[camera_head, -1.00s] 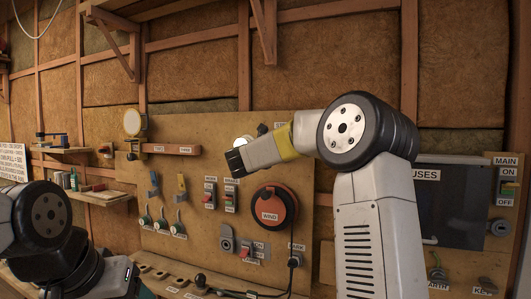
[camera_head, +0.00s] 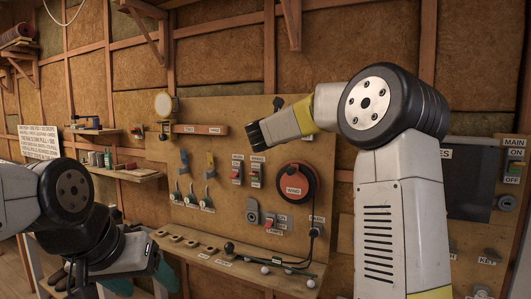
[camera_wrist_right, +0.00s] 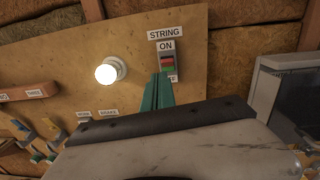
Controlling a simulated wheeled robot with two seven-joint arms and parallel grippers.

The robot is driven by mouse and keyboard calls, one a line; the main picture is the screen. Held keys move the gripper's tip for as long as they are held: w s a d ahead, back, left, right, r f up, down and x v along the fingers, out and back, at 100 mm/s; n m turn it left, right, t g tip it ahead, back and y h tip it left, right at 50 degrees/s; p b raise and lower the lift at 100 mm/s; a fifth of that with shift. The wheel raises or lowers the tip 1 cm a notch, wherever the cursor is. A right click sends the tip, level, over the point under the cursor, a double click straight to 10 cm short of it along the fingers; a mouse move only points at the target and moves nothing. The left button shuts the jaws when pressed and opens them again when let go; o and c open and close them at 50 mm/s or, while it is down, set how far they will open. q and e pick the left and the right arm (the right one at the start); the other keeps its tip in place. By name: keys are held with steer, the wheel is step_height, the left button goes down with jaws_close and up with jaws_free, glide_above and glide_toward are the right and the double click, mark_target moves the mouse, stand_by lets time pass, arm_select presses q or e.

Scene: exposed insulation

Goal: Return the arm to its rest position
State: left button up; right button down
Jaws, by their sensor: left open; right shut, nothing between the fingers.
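My right arm (camera_head: 405,215) rises at the right of the head view and bends left across the upper panel. Its gripper's fingers are hidden there. In the right wrist view the green fingers of my right gripper (camera_wrist_right: 158,90) are together, with nothing between them. Their tips appear just below and left of the STRING switch (camera_wrist_right: 168,63); I cannot tell whether they touch it. My left arm (camera_head: 65,195) is bent at the lower left of the head view. My left gripper (camera_head: 130,280) points downward, open, its greenish fingers partly cut off or hidden.
The wooden panel (camera_head: 215,115) carries switches, levers and a round orange WIND dial (camera_head: 297,188). A lit round lamp (camera_wrist_right: 111,70) is left of the STRING switch. A shelf (camera_head: 125,172) is on the left wall. A dark fuse box (camera_head: 475,185) is at the right.

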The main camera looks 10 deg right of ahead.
steer(key=s+a+r+n+t+y, duration=0.25)
steer(key=s+a+n+y, duration=0.6)
steer(key=n, duration=0.75)
steer(key=s+a+f+n+g+y, duration=0.35)
steer(key=s+f+n, duration=0.25)
steer(key=s+n, duration=0.3)
steer(key=s+d+f+n+g, duration=0.2)
steer(key=s+f+n+g, duration=0.2)
steer(key=s+f+n, duration=0.4)
steer(key=s+d+f+n+g, duration=0.3)
steer(key=s+f+n, duration=0.5)
steer(key=s+f, duration=0.4)
steer(key=s+g, duration=0.1)
steer(key=s, duration=0.4)
steer(key=shift+s+d+f+n+g+h, duration=0.2)
steer(key=shift+n+g+h, duration=0.1)
steer(key=shift+g, duration=0.1)
